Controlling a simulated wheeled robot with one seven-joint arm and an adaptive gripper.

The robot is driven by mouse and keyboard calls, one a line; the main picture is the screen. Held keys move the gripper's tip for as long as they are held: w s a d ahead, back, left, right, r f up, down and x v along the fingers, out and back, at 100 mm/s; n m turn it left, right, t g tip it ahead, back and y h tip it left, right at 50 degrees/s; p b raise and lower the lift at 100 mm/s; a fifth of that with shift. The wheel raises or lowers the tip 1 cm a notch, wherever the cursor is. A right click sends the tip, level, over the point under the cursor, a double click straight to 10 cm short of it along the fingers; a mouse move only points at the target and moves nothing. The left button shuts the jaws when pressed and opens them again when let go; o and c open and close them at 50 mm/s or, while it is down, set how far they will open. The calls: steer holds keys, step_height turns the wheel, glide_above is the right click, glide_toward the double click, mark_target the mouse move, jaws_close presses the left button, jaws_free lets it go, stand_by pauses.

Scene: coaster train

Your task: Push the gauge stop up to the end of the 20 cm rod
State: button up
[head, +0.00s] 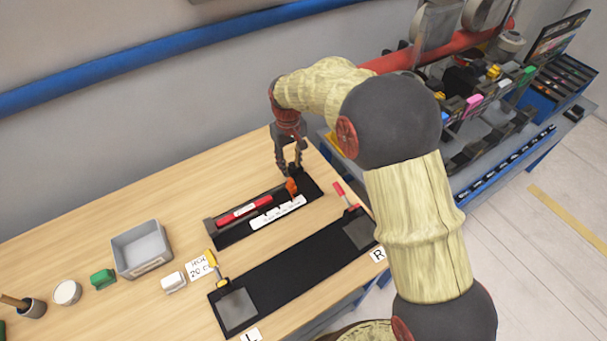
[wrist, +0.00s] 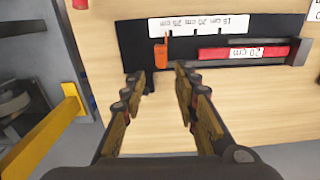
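The gauge (head: 225,238) is a long black tray on the wooden table. The red rod (head: 245,209) lies in it, with a white label reading 20 cm, upside down in the wrist view (wrist: 245,52). The orange gauge stop (head: 291,187) stands to the right of the rod's end in the head view. In the wrist view the stop (wrist: 161,56) is left of the rod's end, with a clear gap between. My gripper (head: 287,172) is at the stop's outer side. Its fingers (wrist: 158,82) are apart, with nothing between them; contact with the stop cannot be told.
A white scale strip (head: 278,211) runs along the gauge. In front lies a black board (head: 290,265) with a yellow-handled clamp (head: 213,262) and a red-handled clamp (head: 345,195). A grey bin (head: 141,249) stands left. A blue rack with parts stands right, beyond the table edge.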

mark_target(291, 180)
steer(key=shift+s+f, duration=0.15)
steer(key=shift+f, duration=0.15)
step_height(291, 180, down, 7)
steer(key=shift+f+b, duration=0.2)
steer(key=shift+b, duration=0.2)
steer(key=shift+c, duration=1.2)
jaws_close()
